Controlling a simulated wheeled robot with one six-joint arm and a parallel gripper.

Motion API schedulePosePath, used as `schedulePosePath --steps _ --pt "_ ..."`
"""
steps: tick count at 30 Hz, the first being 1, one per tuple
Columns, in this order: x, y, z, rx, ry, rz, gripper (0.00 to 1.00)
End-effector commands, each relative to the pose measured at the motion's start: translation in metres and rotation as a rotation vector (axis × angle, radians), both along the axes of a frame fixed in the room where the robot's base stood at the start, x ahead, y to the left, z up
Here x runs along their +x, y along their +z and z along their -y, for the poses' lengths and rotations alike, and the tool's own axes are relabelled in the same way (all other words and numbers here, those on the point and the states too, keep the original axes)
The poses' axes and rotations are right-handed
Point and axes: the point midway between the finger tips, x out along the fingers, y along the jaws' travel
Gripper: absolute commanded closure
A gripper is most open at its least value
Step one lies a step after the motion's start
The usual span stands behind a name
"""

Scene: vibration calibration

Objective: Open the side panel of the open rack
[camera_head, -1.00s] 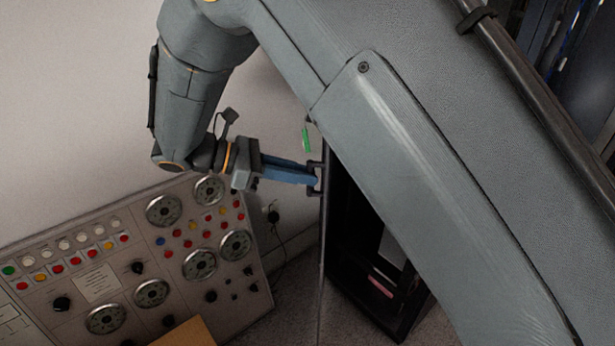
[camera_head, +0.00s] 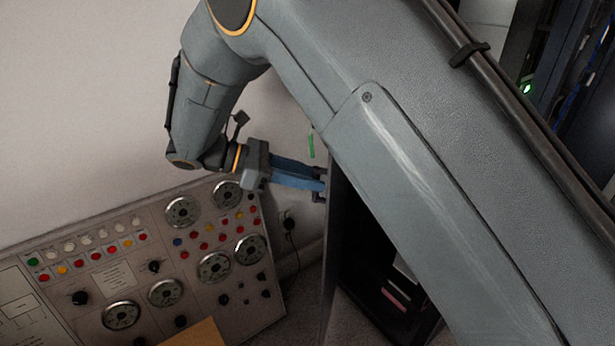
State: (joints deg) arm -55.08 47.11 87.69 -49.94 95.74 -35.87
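The rack (camera_head: 375,310) is a dark cabinet, partly hidden behind my arm. Its side panel (camera_head: 331,250) shows as a narrow, upright dark sheet seen almost edge-on, standing apart from the rack's dark interior. A small dark handle (camera_head: 319,197) sits on the panel's left face. My gripper (camera_head: 322,185) reaches it from the left with two blue fingers close together. The fingertips appear shut on the handle, though the exact contact is small and partly hidden.
A control console (camera_head: 110,265) with dials and coloured buttons stands at lower left, below my gripper. A wall socket with a cable (camera_head: 288,222) is behind. My arm covers the right side. A strip of floor shows left of the panel.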

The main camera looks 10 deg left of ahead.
Motion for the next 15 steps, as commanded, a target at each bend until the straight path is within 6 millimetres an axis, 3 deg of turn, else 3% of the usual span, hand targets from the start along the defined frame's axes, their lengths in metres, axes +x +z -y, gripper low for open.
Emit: schedulePosePath --steps 5,15 --pt "-0.003 0.002 -0.008 0.001 0.001 0.000 0.71" --pt "-0.019 0.022 -0.054 0.003 0.002 0.001 0.71"
